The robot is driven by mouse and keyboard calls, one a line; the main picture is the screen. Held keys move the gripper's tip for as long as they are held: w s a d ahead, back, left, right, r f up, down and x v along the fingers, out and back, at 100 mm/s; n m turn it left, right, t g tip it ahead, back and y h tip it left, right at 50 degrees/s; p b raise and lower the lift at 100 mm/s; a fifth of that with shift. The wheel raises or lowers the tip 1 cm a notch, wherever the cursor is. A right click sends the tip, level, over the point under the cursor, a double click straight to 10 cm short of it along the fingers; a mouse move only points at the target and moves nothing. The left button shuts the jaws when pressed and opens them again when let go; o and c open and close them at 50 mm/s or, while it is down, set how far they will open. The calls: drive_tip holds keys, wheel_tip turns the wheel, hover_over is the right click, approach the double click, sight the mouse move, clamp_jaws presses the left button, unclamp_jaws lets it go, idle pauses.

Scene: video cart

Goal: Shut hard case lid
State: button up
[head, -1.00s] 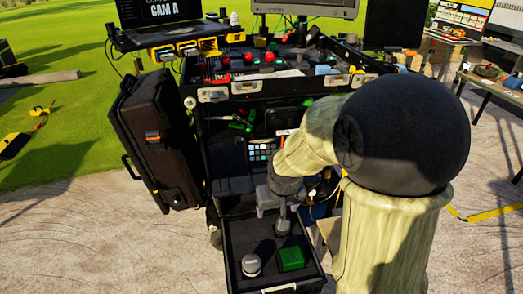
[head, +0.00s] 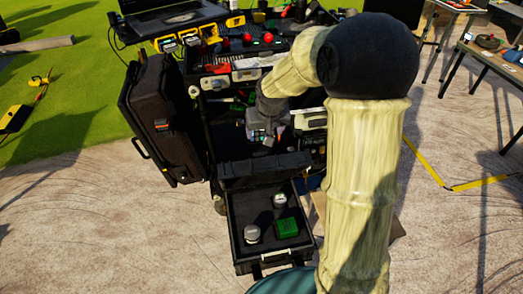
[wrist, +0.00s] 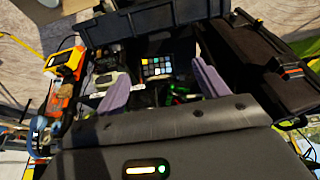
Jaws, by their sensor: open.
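An open black tray-like case (head: 297,258) extends from the cart's lower front. It holds two pale cylinders (head: 252,234) and a green box (head: 286,228). A dark upright panel (head: 262,170) stands along its back edge and may be its lid; a dark ribbed panel (wrist: 160,20) also shows at the top of the wrist view. My gripper (wrist: 163,86) is open and empty, its two grey-purple fingers spread before the shelf with the colour chart (wrist: 157,67). In the head view it is beyond the panel; whether it touches is unclear.
A closed black case (head: 160,120) hangs on the cart's left side. The cart top with silver latches (head: 214,82) is crowded with gear and a laptop (head: 170,18). A table (head: 490,58) stands at right. The paved ground in front left is clear.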

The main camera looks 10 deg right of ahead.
sight(261, 154)
drive_tip(key=x, duration=1.7)
drive_tip(key=c, duration=1)
drive_tip(key=shift+f, duration=0.1)
drive_tip(key=shift+f+b, duration=0.1)
drive_tip(key=shift+b, duration=0.3)
